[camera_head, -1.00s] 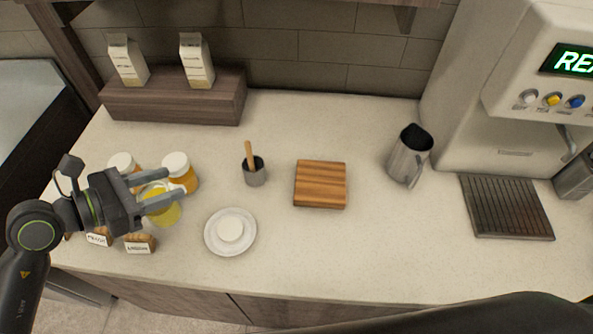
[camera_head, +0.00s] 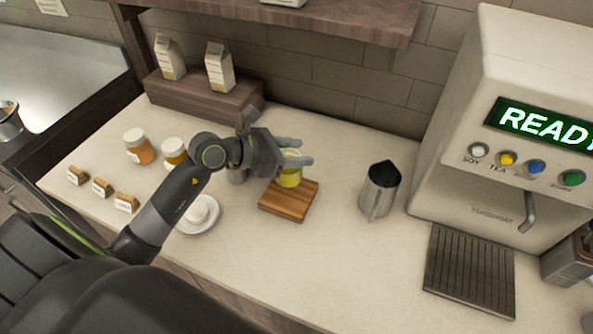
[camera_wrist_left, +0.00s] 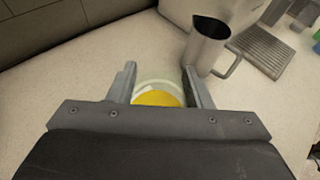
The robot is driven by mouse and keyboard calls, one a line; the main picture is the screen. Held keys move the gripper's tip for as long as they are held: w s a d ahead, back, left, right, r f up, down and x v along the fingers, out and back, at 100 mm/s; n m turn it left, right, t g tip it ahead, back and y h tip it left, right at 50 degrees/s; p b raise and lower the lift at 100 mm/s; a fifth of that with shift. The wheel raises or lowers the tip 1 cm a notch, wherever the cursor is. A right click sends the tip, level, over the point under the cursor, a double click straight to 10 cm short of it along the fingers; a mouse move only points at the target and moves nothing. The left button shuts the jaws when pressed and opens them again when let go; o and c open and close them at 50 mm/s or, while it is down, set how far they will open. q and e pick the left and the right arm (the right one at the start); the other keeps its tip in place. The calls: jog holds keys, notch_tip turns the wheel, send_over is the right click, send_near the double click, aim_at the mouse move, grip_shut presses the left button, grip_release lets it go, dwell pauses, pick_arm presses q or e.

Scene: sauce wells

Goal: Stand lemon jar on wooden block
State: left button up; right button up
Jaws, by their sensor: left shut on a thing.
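The lemon jar (camera_head: 290,178), with yellow contents, is held between the fingers of my left gripper (camera_head: 301,163), which is shut on it. In the left wrist view the jar (camera_wrist_left: 158,96) sits between the two fingers, its yellow contents showing. The wooden block (camera_head: 287,207) lies on the counter, and the jar is over its back part in the head view. I cannot tell whether the jar's base touches the block. The jar looks about upright. My right gripper is not in view.
A steel pitcher (camera_head: 379,191) stands right of the block, near the coffee machine (camera_head: 480,183). Two white-lidded orange jars (camera_head: 139,147), small name signs (camera_head: 101,186) and a white saucer (camera_head: 203,226) are on the left. The counter in front of the block is clear.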

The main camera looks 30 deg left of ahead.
pick_arm(q)
jog(key=shift+a+f, duration=0.2)
jog(key=shift+f, duration=0.7)
jog(key=f, duration=0.3)
jog(key=shift+d, duration=0.2)
jog(key=shift+f, duration=0.2)
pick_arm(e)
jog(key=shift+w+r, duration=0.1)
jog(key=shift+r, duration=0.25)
pick_arm(q)
jog(key=shift+f, duration=0.1)
jog(key=shift+f, duration=0.15)
jog(key=o, duration=1.4)
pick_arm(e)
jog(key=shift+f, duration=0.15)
pick_arm(q)
jog(key=shift+a+r, duration=0.1)
jog(key=shift+r, duration=0.15)
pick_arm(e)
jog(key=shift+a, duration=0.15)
